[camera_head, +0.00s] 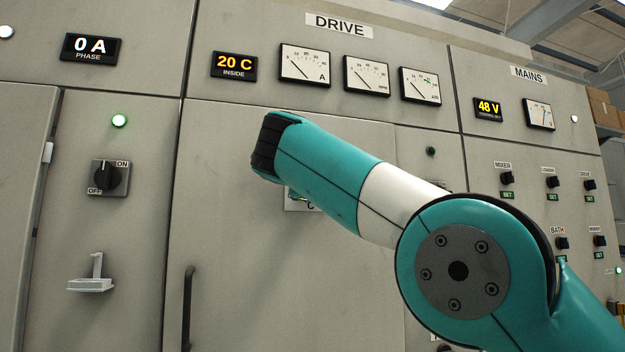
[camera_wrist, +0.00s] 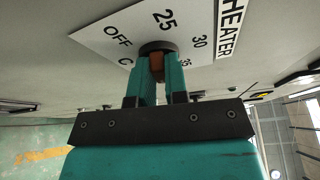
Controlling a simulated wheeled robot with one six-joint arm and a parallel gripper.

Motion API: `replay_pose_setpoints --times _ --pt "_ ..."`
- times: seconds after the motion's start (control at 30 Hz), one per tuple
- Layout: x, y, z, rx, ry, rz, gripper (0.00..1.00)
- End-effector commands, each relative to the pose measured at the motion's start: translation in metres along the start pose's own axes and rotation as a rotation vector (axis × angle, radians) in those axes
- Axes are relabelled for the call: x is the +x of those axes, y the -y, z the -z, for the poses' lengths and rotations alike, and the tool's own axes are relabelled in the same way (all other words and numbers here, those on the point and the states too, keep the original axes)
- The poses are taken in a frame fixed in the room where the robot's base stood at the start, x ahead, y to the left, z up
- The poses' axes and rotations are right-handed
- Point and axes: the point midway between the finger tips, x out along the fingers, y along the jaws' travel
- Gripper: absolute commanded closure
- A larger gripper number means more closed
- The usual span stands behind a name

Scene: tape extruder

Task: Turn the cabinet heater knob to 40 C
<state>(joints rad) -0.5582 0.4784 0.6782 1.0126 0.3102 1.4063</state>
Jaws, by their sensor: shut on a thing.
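The heater knob (camera_wrist: 157,46) shows in the wrist view as a dark round base with a brown grip part between my fingers. My gripper (camera_wrist: 157,70) is shut on it, one teal finger on each side. The white dial plate (camera_wrist: 100,42) around it reads OFF, 25, 30 and 35, with a C, beside a HEATER label (camera_wrist: 230,22). The rest of the scale is hidden by the gripper, and I cannot tell the knob's pointer position. In the head view my arm covers the gripper and knob; only a piece of the dial plate (camera_head: 297,203) shows.
The cabinet display (camera_head: 234,65) reads 20 C INSIDE. Dial meters (camera_head: 305,65) sit to its right. An ON/OFF switch (camera_head: 107,177) and a small bracket (camera_head: 92,284) are on the left. A door handle (camera_head: 187,308) stands out below the arm. The MAINS panel has several small knobs (camera_head: 507,178).

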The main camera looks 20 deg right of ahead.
Motion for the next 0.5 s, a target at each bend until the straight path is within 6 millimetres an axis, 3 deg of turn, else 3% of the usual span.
replay_pose_setpoints --times 0.5 --pt "0.0005 0.0025 0.0002 0.266 0.001 -0.109 1.0"
